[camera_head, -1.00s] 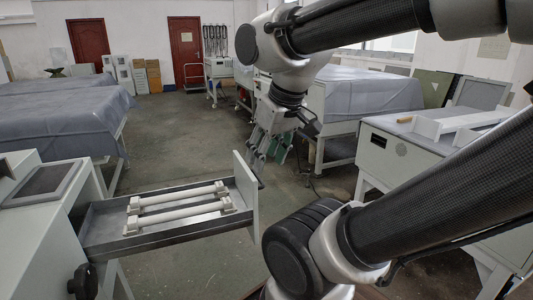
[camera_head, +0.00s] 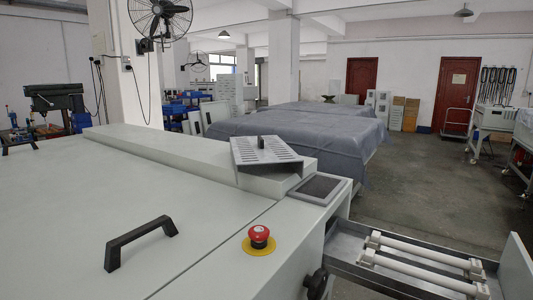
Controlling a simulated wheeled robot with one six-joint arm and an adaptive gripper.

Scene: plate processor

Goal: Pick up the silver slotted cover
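The silver slotted cover (camera_head: 266,154) is a flat metal plate with rows of slots and a small black knob on its top. It lies on the raised back ledge (camera_head: 205,160) of the large grey machine, near the ledge's right end. It appears slightly turned, with its near edge reaching over the ledge's front. Nothing touches it from above. My gripper and arm are outside the present view, so the gripper's state does not show.
The machine's lid (camera_head: 90,225) carries a black handle (camera_head: 140,240). A red emergency button (camera_head: 259,234) and a dark panel (camera_head: 320,188) are close to the cover. An open drawer (camera_head: 400,270) with white rollers sticks out at right. Covered tables stand behind.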

